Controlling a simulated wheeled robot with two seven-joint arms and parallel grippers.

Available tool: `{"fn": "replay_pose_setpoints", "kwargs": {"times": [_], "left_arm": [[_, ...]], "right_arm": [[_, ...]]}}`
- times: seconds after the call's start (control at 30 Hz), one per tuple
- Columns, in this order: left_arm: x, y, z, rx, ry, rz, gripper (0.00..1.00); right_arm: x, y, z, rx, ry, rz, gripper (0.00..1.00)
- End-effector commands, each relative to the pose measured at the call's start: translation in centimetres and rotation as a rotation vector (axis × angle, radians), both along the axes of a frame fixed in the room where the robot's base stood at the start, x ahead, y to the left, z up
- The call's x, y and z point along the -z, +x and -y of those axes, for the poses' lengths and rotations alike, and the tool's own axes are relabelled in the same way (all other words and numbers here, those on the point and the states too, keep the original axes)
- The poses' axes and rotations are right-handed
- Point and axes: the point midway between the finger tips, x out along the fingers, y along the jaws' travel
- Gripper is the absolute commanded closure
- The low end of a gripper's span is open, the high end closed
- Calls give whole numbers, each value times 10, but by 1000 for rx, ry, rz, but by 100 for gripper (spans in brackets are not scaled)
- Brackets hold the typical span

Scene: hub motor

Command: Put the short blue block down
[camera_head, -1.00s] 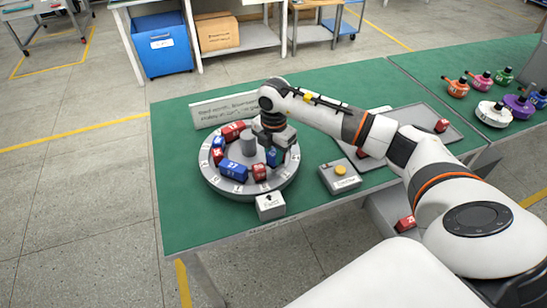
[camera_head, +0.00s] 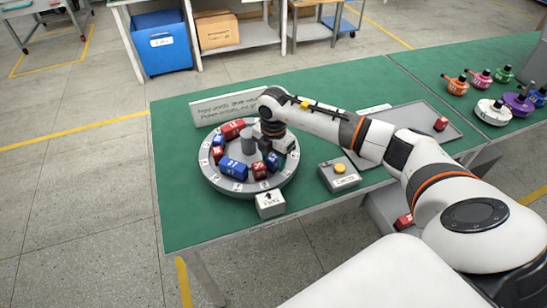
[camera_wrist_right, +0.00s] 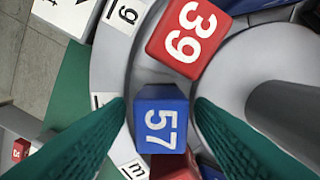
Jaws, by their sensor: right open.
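The short blue block (camera_wrist_right: 161,118), marked 57, sits on the ring of the round grey turntable (camera_head: 213,184). In the head view the block (camera_head: 272,160) is partly hidden by my right gripper (camera_head: 271,148). In the right wrist view the green fingers of the right gripper (camera_wrist_right: 160,105) stand open on both sides of the block, with gaps visible. My left gripper is not in view.
A red block (camera_wrist_right: 187,35) marked 39 is close beside the blue one. The turntable's grey centre post (camera_head: 248,140) and a long blue block (camera_head: 233,168) are near. A grey box with a yellow button (camera_head: 340,169) stands to the right.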

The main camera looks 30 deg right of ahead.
Motion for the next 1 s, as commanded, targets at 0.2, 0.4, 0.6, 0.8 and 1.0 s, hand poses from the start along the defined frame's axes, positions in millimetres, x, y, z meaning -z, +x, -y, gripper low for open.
{"fn": "replay_pose_setpoints", "kwargs": {"times": [0.2,0.4,0.6,0.8,1.0], "left_arm": [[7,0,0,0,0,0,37],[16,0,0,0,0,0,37],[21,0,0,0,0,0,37],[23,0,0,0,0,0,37],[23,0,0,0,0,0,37]], "right_arm": [[-29,1,1,-1,-1,7,51],[-73,1,0,-1,0,6,51],[-107,1,0,1,0,5,51],[-121,0,0,0,0,2,51],[-122,0,0,0,0,0,51]]}}
